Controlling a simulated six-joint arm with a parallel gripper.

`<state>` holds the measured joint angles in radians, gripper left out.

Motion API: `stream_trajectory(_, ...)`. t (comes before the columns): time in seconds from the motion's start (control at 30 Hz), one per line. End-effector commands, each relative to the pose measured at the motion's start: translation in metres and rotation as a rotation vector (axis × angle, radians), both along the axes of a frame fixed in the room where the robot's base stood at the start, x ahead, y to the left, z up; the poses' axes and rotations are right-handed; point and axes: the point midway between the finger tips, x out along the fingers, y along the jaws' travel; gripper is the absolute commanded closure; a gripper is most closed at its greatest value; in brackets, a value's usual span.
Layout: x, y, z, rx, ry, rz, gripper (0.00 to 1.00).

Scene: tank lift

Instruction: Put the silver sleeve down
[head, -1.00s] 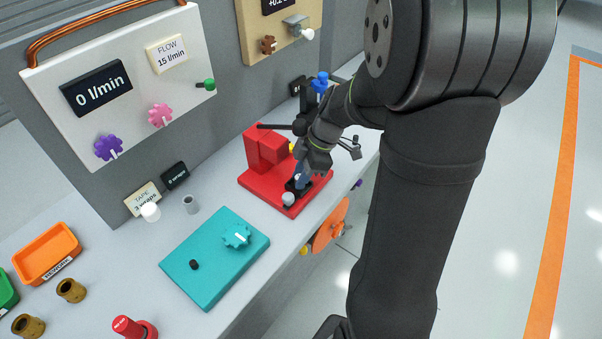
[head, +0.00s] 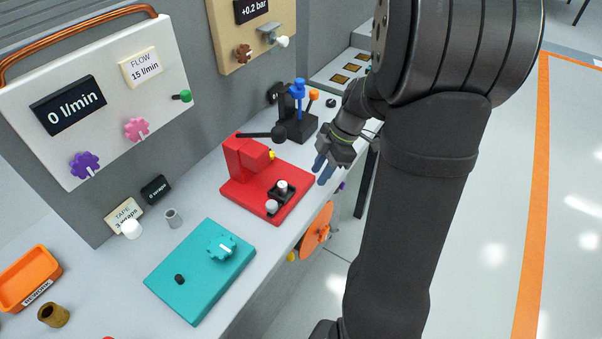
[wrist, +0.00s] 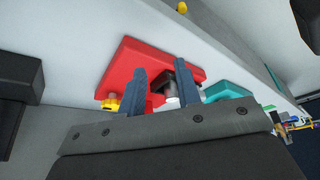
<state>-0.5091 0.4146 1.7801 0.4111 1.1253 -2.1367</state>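My gripper (head: 322,168) is open and empty, just right of the red press (head: 235,187) in the head view. Its two blue-grey fingers stand apart in the wrist view (wrist: 160,72). A small silver-grey cylinder (head: 282,187) stands upright on the black block of the red press's base. A grey hollow sleeve (head: 173,218) stands upright on the bench, left of the press. I cannot tell for sure which of these is the silver sleeve. The wrist view shows the red base (wrist: 140,55) beyond the fingers.
A teal plate (head: 200,270) with a knob lies in front of the press. A black stand (head: 293,125) with blue and orange handles is behind it. An orange tray (head: 30,275) and a brown bushing (head: 54,314) are at left. An orange wheel (head: 316,230) hangs at the bench edge.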

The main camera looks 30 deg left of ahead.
Motion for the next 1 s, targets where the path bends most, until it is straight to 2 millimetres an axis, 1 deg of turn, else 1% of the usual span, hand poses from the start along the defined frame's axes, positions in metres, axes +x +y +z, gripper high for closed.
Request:
stream_trajectory(0.03,0.006,-0.005,0.0,0.0,0.0,-0.003,0.69)
stream_trajectory(0.1,0.012,-0.01,0.0,0.0,0.0,-0.002,0.69)
stream_trajectory(0.2,0.018,-0.015,0.0,0.001,0.0,-0.001,0.69)
stream_trajectory(0.63,0.02,-0.017,0.0,0.0,0.0,0.001,0.69)
stream_trajectory(0.77,0.014,-0.012,0.0,0.001,0.0,0.002,0.69)
stream_trajectory(0.87,0.004,-0.003,0.001,0.001,-0.001,0.005,0.69)
stream_trajectory(1.0,-0.016,0.013,0.0,0.001,0.0,0.006,0.69)
